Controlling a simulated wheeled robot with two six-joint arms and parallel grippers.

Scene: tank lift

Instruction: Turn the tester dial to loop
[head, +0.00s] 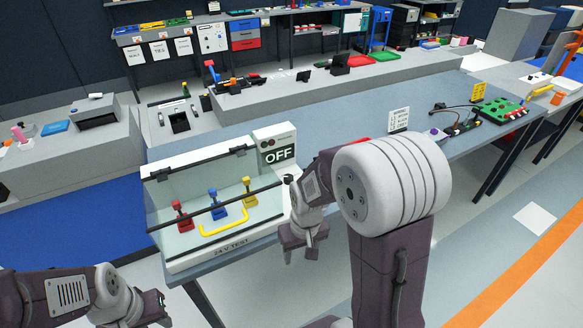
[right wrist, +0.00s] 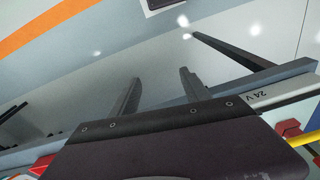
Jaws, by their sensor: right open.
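The tester (head: 222,252) is a white box labelled "24 V TEST" with a clear cover, at the front left of the blue-grey bench in the head view. Its display (head: 279,156) reads OFF. Red (head: 180,216), blue (head: 218,204) and yellow (head: 248,192) terminals and a yellow bar (head: 226,222) sit inside. I cannot make out the dial; my right arm covers part of the tester's right side. My right gripper (head: 300,250) is open and empty, pointing down beside the tester's right front corner. Its fingers (right wrist: 160,90) show apart in the right wrist view. My left gripper (head: 150,308) is low at the left, its jaws unclear.
The bench (head: 345,135) runs to the back right. A small white sign (head: 398,119), loose parts and a green board (head: 500,109) stand farther along it. Grey counters stand behind and at the left.

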